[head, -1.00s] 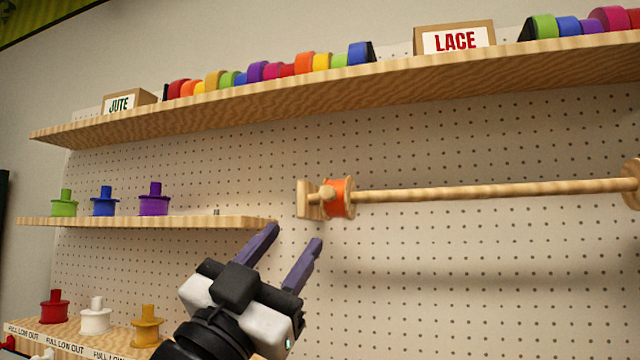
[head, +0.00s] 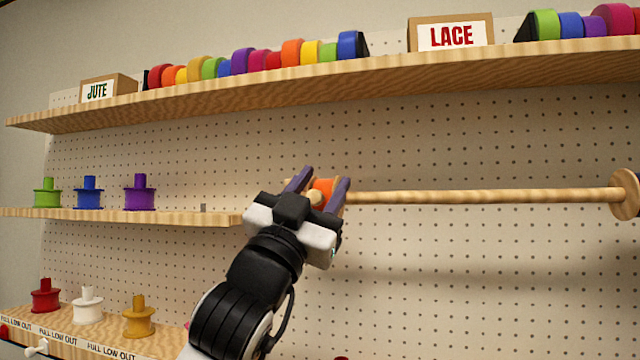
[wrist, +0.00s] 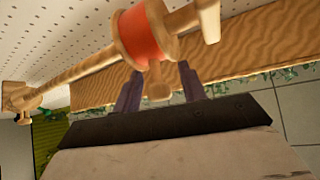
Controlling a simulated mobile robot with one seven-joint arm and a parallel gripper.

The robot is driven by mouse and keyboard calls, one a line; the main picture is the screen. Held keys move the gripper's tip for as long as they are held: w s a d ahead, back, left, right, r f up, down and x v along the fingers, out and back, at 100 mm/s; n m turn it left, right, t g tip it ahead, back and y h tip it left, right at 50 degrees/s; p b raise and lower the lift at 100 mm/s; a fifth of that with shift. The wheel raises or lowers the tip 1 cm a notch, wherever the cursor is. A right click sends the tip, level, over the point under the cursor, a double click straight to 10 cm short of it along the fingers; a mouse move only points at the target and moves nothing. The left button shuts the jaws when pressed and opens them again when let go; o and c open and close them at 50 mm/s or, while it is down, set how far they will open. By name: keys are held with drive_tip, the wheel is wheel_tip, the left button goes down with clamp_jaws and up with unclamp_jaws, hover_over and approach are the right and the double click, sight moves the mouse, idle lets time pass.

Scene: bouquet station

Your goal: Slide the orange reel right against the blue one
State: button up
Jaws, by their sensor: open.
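The orange reel (head: 323,186) has pale wooden flanges and sits on a horizontal wooden rod (head: 480,196), at its left end. My gripper (head: 323,178) is open, and its two purple fingers show on either side of the reel in the head view. In the wrist view the orange reel (wrist: 146,36) lies just beyond the open fingertips (wrist: 158,72); I cannot tell whether they touch it. No blue reel is clearly seen on the rod. A sliver of dark blue (head: 638,177) shows at the right picture edge, behind a wooden disc (head: 626,195).
An upper shelf (head: 250,92) holds several colored rolls. A lower left shelf (head: 110,217) holds green, blue and purple spools. Red, white and yellow spools stand on a ledge (head: 60,335) below. The rod is bare between the orange reel and the disc.

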clamp_jaws()
drive_tip(key=s+d+b, duration=0.1)
drive_tip(key=s+d, duration=0.2)
drive_tip(key=d, duration=0.7)
drive_tip(key=s+d+b, duration=0.2)
drive_tip(key=s+d, duration=0.1)
drive_tip(key=d, duration=0.8)
drive_tip(key=s+d+b, duration=0.1)
drive_tip(key=s+d, duration=0.3)
drive_tip(key=d, duration=0.6)
drive_tip(key=shift+d, duration=0.2)
drive_tip(key=shift+f, duration=0.1)
unclamp_jaws()
drive_tip(key=shift+s, duration=0.1)
